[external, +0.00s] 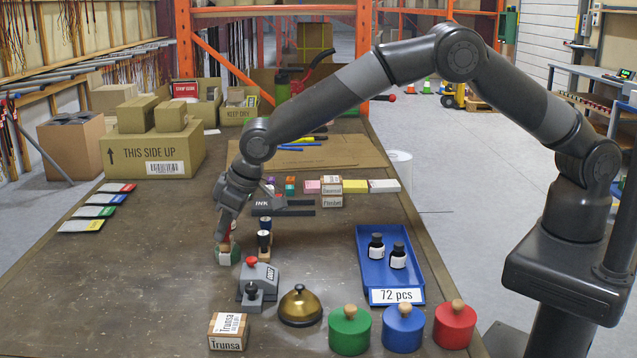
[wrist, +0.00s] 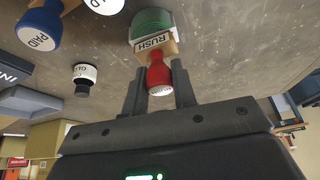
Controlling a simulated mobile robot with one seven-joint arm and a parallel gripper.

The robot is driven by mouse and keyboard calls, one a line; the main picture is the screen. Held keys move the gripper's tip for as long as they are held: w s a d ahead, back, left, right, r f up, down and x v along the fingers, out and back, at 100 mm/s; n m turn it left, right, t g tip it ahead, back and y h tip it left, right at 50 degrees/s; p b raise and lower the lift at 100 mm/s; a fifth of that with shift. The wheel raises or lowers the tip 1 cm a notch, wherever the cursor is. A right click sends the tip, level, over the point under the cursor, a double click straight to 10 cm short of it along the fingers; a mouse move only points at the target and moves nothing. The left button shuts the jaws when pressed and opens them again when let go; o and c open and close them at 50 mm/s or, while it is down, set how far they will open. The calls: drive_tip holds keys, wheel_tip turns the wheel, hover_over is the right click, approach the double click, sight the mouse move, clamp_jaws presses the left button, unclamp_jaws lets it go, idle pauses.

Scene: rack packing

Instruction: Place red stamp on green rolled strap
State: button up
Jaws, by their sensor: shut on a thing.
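My gripper (external: 228,222) is shut on the red stamp (external: 234,226), with its fingers on either side of the red handle. In the wrist view the red stamp (wrist: 158,74) has a wooden block marked RUSH. The green rolled strap (external: 229,259) stands on the table directly below the stamp, and it shows past the RUSH block in the wrist view (wrist: 152,21). The stamp's block is at or just over the strap's top; I cannot tell whether they touch. The fingers hide part of the stamp in the external view.
Other stamps (external: 264,241) stand just right of my gripper. A grey device with a red knob (external: 258,278) and a brass bell (external: 299,306) are nearer the camera. A blue tray (external: 372,279) with two bottles lies at right. The table's left side is mostly clear.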

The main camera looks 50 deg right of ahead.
drive_tip(key=shift+f, duration=0.15)
drive_tip(key=o, duration=1)
drive_tip(key=v, duration=1.2)
drive_tip(key=shift+d, duration=0.1)
drive_tip(key=shift+r, duration=0.2)
